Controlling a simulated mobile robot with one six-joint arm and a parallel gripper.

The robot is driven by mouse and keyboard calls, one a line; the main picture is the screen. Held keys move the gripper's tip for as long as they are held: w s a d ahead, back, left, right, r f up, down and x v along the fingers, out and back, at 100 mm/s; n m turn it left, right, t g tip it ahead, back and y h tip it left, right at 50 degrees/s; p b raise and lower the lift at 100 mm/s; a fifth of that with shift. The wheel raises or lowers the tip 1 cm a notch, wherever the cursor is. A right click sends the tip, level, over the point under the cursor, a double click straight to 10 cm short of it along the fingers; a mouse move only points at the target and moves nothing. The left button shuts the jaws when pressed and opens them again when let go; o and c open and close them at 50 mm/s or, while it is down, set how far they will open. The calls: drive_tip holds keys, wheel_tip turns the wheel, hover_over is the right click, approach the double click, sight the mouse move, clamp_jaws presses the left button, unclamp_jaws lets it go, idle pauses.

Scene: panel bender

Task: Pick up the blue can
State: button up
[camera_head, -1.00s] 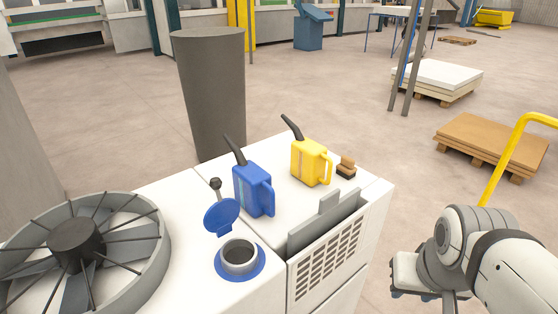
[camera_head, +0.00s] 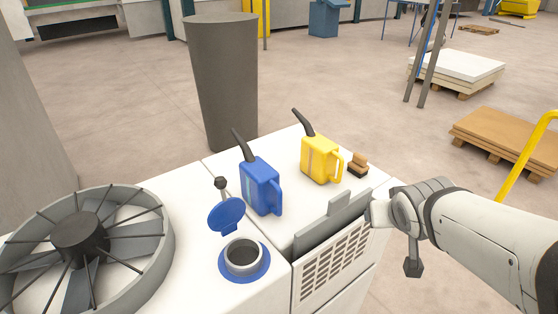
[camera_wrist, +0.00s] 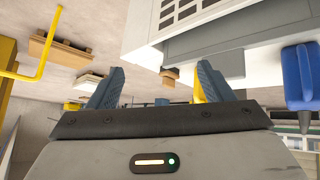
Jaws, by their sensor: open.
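The blue can (camera_head: 261,186) stands upright on the white machine top, with a dark spout tilted up to the left and a handle on its right. It also shows, partly cut off, at the right edge of the wrist view (camera_wrist: 301,78). My gripper (camera_wrist: 160,82) is open, with two blue-grey fingers apart and nothing held between them. In the head view my gripper's end (camera_head: 376,213) is at the machine's right edge, right of the blue can and apart from it; its fingers are hard to make out there.
A yellow can (camera_head: 320,160) and a wooden brush (camera_head: 358,165) stand behind and right of the blue can. A grey upright panel (camera_head: 325,225) rises in front. An open filler with a blue lid (camera_head: 226,215) and a round fan (camera_head: 85,240) are left. A dark bin (camera_head: 225,85) stands behind.

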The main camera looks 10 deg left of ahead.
drive_tip(key=shift+o, duration=1)
drive_tip(key=w+a+r+n+t+y, duration=0.1)
drive_tip(key=w+a+n+t+y, duration=0.1)
drive_tip(key=w+a, duration=0.3)
drive_tip(key=a+n+y, duration=0.1)
drive_tip(key=a, duration=0.3)
drive_tip(key=shift+w+y+p, duration=0.15)
drive_tip(key=shift+y+p, duration=0.15)
drive_tip(key=n+g+y, duration=0.2)
drive_tip(key=n+y, duration=0.2)
drive_tip(key=y, duration=0.3)
approach(266, 173)
drive_tip(key=x, duration=0.3)
drive_tip(key=shift+p+x, duration=0.7)
drive_tip(key=shift+x, duration=2.75)
drive_tip(key=shift+f, duration=0.1)
drive_tip(key=c, duration=1.6)
drive_tip(key=shift+c, duration=0.8)
